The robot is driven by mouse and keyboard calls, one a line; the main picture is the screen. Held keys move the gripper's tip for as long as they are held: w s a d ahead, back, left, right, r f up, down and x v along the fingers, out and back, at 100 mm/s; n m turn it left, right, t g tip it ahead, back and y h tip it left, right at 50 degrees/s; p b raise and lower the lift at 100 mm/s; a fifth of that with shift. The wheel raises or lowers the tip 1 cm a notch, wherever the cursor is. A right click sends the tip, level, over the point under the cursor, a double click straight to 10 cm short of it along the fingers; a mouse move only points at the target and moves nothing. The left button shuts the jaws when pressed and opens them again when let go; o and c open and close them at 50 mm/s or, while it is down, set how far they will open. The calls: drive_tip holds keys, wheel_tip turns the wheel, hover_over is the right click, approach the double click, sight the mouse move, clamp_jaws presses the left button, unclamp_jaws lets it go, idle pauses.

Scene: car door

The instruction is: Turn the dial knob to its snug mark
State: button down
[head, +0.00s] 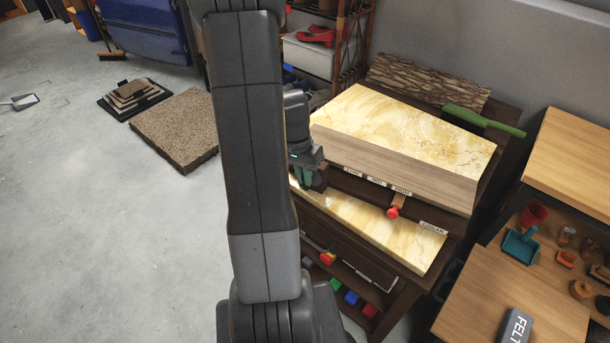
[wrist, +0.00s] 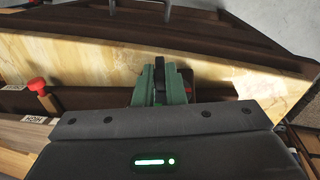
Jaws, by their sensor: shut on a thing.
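My gripper (head: 305,178) is at the left end of the dark wooden bench front, partly hidden behind my own arm. In the wrist view its green fingers (wrist: 160,84) are shut on a narrow dark piece (wrist: 159,72), which appears to be the dial knob. The fingers cover most of it, and I cannot see its pointer or the snug mark. Small white labels (head: 376,180) line the bench edge, too small to read surely in the head view. One label (wrist: 34,120) in the wrist view seems to read HIGH.
A red-tipped lever (head: 393,212) stands right of my gripper, also in the wrist view (wrist: 37,86). A yellow marble slab (head: 410,130) lies above, another marble surface (head: 360,232) below. The floor at left is mostly open.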

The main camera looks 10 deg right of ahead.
drive_tip(key=shift+w+a+f+g+h+b, duration=0.1)
drive_tip(key=shift+w+a+g+h+b, duration=0.1)
drive_tip(key=shift+g+h, duration=0.4)
drive_tip(key=shift+w+a+f+g+h+b, duration=0.1)
drive_tip(key=shift+a+g+h+b, duration=0.1)
drive_tip(key=shift+g+h, duration=0.35)
drive_tip(key=shift+w+a+f+g+h+b, duration=0.1)
drive_tip(key=shift+g+h+b, duration=0.1)
drive_tip(key=shift+g+h, duration=0.35)
drive_tip(key=shift+w+g+h+b, duration=0.1)
drive_tip(key=shift+g+h+b, duration=0.1)
drive_tip(key=shift+g+h, duration=0.3)
drive_tip(key=c, duration=1.5)
unclamp_jaws()
drive_tip(key=shift+s, duration=0.1)
drive_tip(key=v, duration=1.4)
drive_tip(key=shift+a, duration=0.25)
drive_tip(key=shift+s+f, duration=0.15)
drive_tip(key=shift+f, duration=0.05)
